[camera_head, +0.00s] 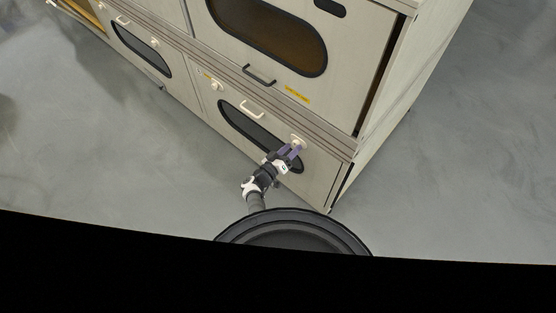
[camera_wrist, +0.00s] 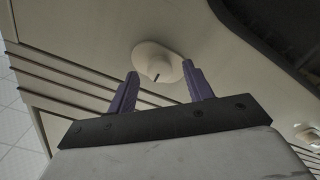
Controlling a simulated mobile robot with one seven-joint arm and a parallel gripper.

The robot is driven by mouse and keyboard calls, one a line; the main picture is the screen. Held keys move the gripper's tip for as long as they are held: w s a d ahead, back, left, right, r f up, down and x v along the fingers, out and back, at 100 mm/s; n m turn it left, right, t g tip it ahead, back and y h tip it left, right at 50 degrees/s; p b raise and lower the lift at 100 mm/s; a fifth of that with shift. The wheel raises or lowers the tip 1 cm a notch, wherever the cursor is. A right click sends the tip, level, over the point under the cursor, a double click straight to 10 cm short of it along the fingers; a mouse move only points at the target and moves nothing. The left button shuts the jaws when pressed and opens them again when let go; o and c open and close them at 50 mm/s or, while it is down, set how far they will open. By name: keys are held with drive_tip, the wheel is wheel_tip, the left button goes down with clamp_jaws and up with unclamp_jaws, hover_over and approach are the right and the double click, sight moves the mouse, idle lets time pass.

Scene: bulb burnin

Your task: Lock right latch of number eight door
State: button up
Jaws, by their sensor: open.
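The lower right door (camera_head: 236,117) has a dark oval window and a pale handle (camera_head: 252,109). I cannot read its number. A cream round latch (camera_head: 298,141) sits near its upper right corner. In the wrist view this latch (camera_wrist: 158,62) is a round base with a raised knob and a small dark mark. My gripper (camera_head: 291,151) has purple fingers and is open at that latch. In the wrist view the open fingers (camera_wrist: 164,86) stand either side of the latch's lower part, with nothing held. Whether they touch it is unclear. A second latch (camera_head: 216,85) sits at the door's upper left.
Above is a larger door with a dark handle (camera_head: 259,75) and a yellow label (camera_head: 297,93). Another low door (camera_head: 140,48) lies to the left. Ridged trim (camera_head: 225,66) runs between the rows. The grey floor (camera_head: 130,160) in front is clear.

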drive_tip(key=p+v, duration=0.1)
drive_tip(key=v, duration=1.1)
drive_tip(key=shift+p, duration=0.35)
drive_tip(key=shift+s+a, duration=0.1)
